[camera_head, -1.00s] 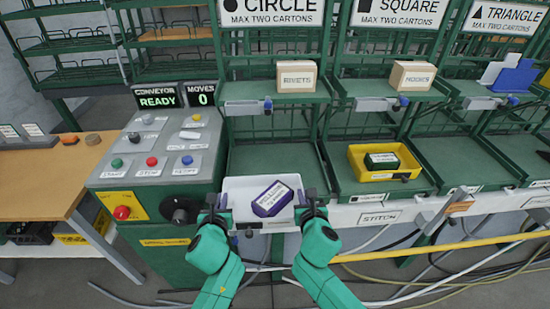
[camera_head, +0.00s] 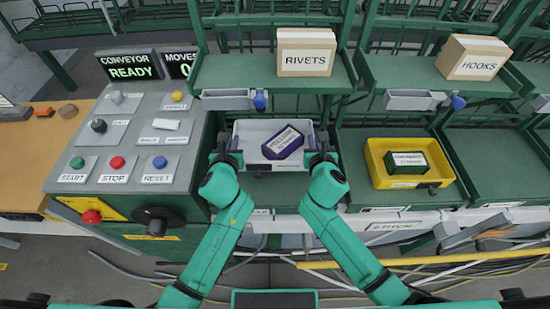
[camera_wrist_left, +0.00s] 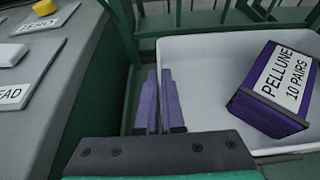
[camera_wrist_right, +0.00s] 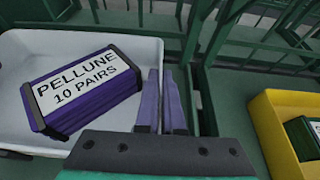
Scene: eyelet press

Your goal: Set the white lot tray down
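The white lot tray (camera_head: 240,136) is upright over the left lower green bay in the head view. A purple carton (camera_head: 283,143) marked PELLUNE 10 PAIRS lies in it at an angle. My left gripper (camera_head: 227,158) is shut on the tray's left side wall, and my right gripper (camera_head: 322,156) is shut on its right side wall. The wrist views show the fingers close together at those walls, left (camera_wrist_left: 160,105) and right (camera_wrist_right: 162,105). I cannot tell whether the tray's underside touches the shelf.
A yellow tray (camera_head: 437,180) with a dark green carton (camera_head: 406,163) stands in the bay to the right. Above are the RIVETS carton (camera_head: 306,55) and HOOKS carton (camera_head: 472,57). The control panel (camera_head: 130,135) is close on the left. Green uprights flank the bay.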

